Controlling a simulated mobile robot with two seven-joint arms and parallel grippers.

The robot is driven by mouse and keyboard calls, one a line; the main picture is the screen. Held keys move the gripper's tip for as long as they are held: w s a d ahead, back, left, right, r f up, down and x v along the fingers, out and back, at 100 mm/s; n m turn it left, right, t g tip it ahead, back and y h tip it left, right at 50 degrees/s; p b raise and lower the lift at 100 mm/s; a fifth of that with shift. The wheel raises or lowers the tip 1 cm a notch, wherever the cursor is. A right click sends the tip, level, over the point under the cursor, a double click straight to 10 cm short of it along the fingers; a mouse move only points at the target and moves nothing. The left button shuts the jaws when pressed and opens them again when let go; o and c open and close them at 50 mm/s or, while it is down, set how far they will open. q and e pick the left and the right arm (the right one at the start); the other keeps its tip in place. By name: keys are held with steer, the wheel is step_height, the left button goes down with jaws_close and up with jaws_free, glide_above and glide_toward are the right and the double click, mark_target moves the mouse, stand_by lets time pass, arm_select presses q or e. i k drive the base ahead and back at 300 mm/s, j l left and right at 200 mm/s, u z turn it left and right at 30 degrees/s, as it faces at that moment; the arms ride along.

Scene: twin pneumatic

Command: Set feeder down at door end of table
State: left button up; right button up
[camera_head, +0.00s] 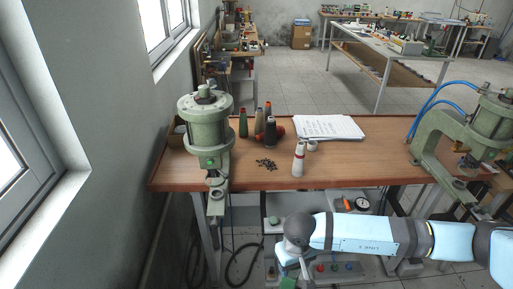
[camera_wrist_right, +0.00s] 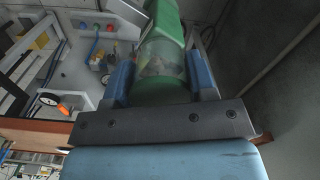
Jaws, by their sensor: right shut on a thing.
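My right gripper (camera_head: 287,274) is low in front of the wooden table (camera_head: 235,176), below the level of its top. In the right wrist view its two blue fingers (camera_wrist_right: 160,85) are shut on the feeder (camera_wrist_right: 165,25), a green body with a clear, see-through section. In the head view only a small green part of the feeder (camera_head: 288,284) shows at the bottom edge; the rest is cut off. My left gripper is not in view. The frames do not show which end of the table is the door end.
A green press (camera_head: 204,125) stands at the table's left end, another (camera_head: 447,130) at the right. Several thread cones (camera_head: 270,133), small dark pieces (camera_head: 266,164), a white bottle (camera_head: 298,160) and papers (camera_head: 328,127) lie between. The table top right of the bottle is clear.

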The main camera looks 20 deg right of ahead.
mark_target(440, 146)
steer(key=l, duration=0.45)
steer(key=k+l+u, duration=0.15)
steer(key=l, duration=0.25)
steer(key=k+l, duration=0.1)
steer(key=l, duration=0.35)
steer(key=l+u, duration=0.15)
steer(key=l, duration=0.25)
steer(key=k+l+u, duration=0.2)
steer(key=l, duration=0.55)
steer(key=k+l+u, duration=0.25)
steer(key=l, duration=0.4)
steer(key=k+l+u, duration=0.2)
steer(key=k+l, duration=0.25)
steer(key=l, duration=0.2)
steer(key=k+l+u, duration=0.25)
steer(key=l, duration=0.3)
steer(key=k+l+u, duration=0.2)
steer(key=k+l, duration=0.3)
steer(key=k, duration=0.05)
